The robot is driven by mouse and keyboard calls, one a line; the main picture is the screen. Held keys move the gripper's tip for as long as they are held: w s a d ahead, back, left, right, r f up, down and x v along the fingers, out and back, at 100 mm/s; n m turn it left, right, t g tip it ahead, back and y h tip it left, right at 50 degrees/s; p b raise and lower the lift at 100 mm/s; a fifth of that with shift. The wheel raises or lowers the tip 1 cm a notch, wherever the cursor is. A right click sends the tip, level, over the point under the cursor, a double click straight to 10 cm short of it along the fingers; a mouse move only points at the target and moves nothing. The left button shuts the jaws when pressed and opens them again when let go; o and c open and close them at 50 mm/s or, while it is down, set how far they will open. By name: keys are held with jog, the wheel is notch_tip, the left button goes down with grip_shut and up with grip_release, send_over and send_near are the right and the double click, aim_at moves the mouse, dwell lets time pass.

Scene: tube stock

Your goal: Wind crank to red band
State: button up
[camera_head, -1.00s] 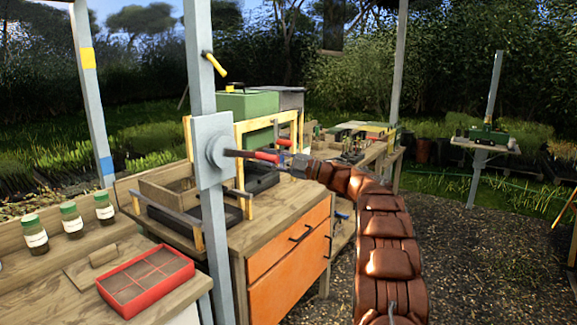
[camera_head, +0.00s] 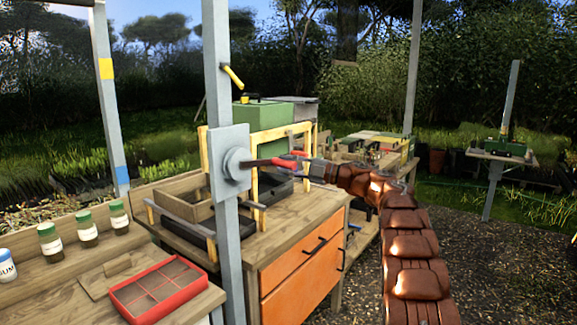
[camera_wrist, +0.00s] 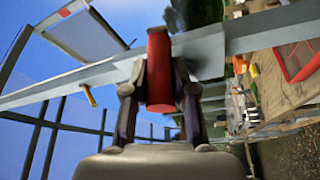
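The crank has a round grey hub (camera_head: 235,165) on a plate on the near post. Its dark arm reaches right to a red handle (camera_head: 284,162). My gripper (camera_head: 302,165) is at the handle from the right. In the wrist view, the red handle (camera_wrist: 159,75) lies between my two fingers (camera_wrist: 158,80), which close in on both its sides, so it looks gripped. A red band (camera_wrist: 66,11) shows on a pale bar at the upper left of the wrist view. The far-left post carries a yellow band (camera_head: 106,69) and a blue band (camera_head: 122,175); no red band shows there.
A yellow cleat (camera_head: 232,76) sticks out of the near post above the plate. A wooden bench with an orange drawer cabinet (camera_head: 302,255) stands behind it. A red divided tray (camera_head: 160,288) and several jars (camera_head: 87,228) are at the lower left. Gravel lies open at right.

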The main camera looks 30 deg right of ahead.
jog(key=o, duration=0.5)
jog(key=shift+r, duration=0.1)
jog(key=shift+c, duration=0.2)
jog(key=shift+d, duration=0.1)
jog(key=v, duration=1.2)
